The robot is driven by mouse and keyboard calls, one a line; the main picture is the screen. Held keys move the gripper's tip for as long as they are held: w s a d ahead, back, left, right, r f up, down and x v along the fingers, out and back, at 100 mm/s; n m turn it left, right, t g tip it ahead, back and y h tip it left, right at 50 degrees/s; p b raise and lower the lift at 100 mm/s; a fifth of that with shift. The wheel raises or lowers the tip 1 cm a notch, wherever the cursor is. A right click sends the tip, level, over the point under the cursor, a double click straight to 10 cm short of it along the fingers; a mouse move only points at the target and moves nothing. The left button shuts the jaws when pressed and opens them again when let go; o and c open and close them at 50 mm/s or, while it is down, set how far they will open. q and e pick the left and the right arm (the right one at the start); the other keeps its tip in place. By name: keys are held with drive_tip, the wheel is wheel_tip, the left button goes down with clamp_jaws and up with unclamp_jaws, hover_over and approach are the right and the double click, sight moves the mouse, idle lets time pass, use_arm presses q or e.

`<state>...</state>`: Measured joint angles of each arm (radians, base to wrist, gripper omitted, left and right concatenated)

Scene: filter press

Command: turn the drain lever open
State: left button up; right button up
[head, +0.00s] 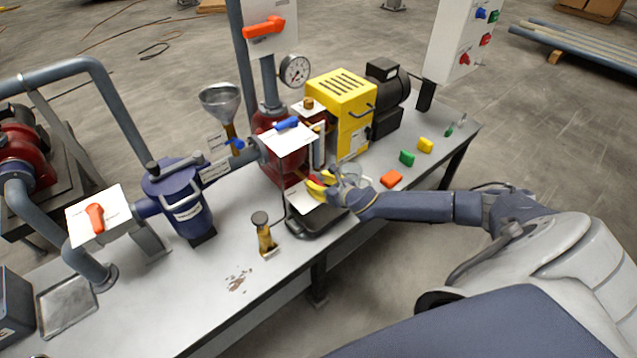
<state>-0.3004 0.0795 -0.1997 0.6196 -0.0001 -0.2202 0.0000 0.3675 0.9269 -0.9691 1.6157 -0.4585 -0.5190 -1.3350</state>
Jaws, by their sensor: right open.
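My right gripper (320,186) has yellow fingers and reaches in from the right, low in front of the red filter housing (268,150). It is open, its fingertips over a white plate (302,199) at the foot of the housing. A small reddish part shows just left of the fingertips; I cannot tell whether it is the drain lever or whether the fingers touch it. The gripper hides part of this spot. A blue lever (287,123) sits on a white plate higher on the housing. My left gripper is not in view.
A black tray (318,221) lies under the gripper. A brass fitting (264,236) stands to its left. A yellow machine (340,100) stands behind. Orange, green and yellow blocks (391,179) lie to the right. A blue filter pot (180,200) and orange lever (95,217) are at left.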

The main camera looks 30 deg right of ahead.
clamp_jaws()
idle(0.4)
drive_tip(key=shift+a+m, duration=0.1)
drive_tip(key=shift+m, duration=0.2)
drive_tip(key=w+a+m+g+h, duration=0.1)
drive_tip(key=m+g+h, duration=0.2)
drive_tip(key=m+h, duration=0.2)
drive_tip(key=w+a+m+g+h, duration=0.1)
drive_tip(key=m+g+h, duration=0.3)
drive_tip(key=m+h, duration=0.1)
drive_tip(key=w+a+m+g+h, duration=0.1)
drive_tip(key=a+m+g+h, duration=0.1)
drive_tip(key=m+g+h, duration=0.2)
drive_tip(key=shift+w+r+m+h, duration=0.1)
drive_tip(key=shift+m+h, duration=0.4)
drive_tip(key=shift+m, duration=1)
drive_tip(key=shift+d+m+g, duration=0.15)
drive_tip(key=shift+m+g, duration=0.15)
drive_tip(key=shift+g, duration=0.2)
unclamp_jaws()
